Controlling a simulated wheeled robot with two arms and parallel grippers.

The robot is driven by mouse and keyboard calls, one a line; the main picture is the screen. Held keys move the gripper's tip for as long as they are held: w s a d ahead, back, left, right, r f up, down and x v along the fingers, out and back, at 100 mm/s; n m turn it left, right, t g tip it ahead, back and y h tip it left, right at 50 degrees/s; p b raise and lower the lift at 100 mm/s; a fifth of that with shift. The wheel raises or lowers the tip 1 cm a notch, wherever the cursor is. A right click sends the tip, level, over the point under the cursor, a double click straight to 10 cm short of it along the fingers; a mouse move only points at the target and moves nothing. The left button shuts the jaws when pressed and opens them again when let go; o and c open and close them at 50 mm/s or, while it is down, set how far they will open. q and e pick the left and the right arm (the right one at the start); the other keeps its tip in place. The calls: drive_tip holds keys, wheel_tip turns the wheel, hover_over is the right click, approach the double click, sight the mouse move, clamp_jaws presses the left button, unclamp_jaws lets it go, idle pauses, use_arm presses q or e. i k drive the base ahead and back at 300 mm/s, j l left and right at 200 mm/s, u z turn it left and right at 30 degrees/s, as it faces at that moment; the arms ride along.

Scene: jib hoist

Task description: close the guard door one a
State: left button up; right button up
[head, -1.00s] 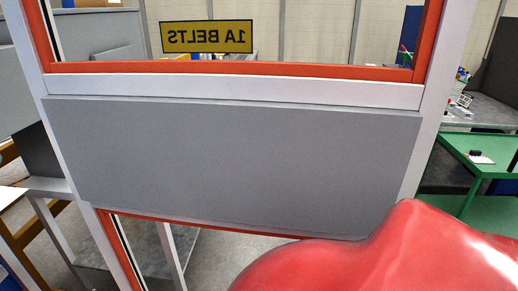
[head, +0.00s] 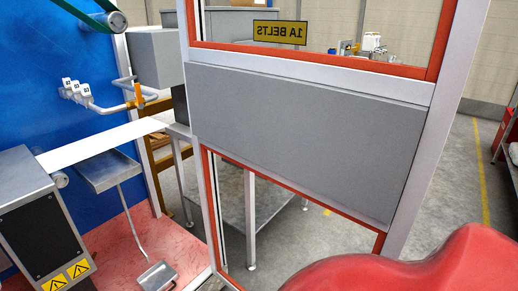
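The guard door (head: 305,130) with the yellow 1A BELTS plate (head: 281,32) fills the middle and right of the head view. It has a pale metal frame, orange-red edging, a grey middle panel and see-through panes above and below. It appears to stand open, with the machine bay uncovered to its left. No handle or latch can be made out. Neither gripper is in view. A smooth red surface, likely part of my own arm, covers the door's lower right corner.
At left, a blue wall (head: 45,75), a roller machine with warning labels (head: 67,277), a grey tray (head: 108,170) and a pedal (head: 157,275) stand over a pink floor. A grey table (head: 270,200) shows behind the door.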

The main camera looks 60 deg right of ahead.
sight(363, 141)
drive_tip(key=k+l+u, duration=0.1)
drive_tip(key=u, duration=0.3)
drive_tip(key=k+u, duration=0.5)
drive_tip(key=u, duration=0.25)
drive_tip(key=k+j+u, duration=0.15)
drive_tip(key=u, duration=0.2)
drive_tip(key=k+l+u, duration=0.15)
drive_tip(key=k, duration=0.25)
drive_tip(key=k+l+u, duration=0.15)
drive_tip(key=k, duration=0.25)
drive_tip(key=k+l+z, duration=0.2)
drive_tip(key=k+z, duration=0.25)
drive_tip(key=k+l+z, duration=0.2)
drive_tip(key=l+z, duration=0.25)
drive_tip(key=k+l+z, duration=0.1)
drive_tip(key=l+z, duration=0.15)
drive_tip(key=l, duration=0.35)
drive_tip(key=l+z, duration=0.2)
drive_tip(key=l, duration=0.45)
drive_tip(key=k, duration=0.05)
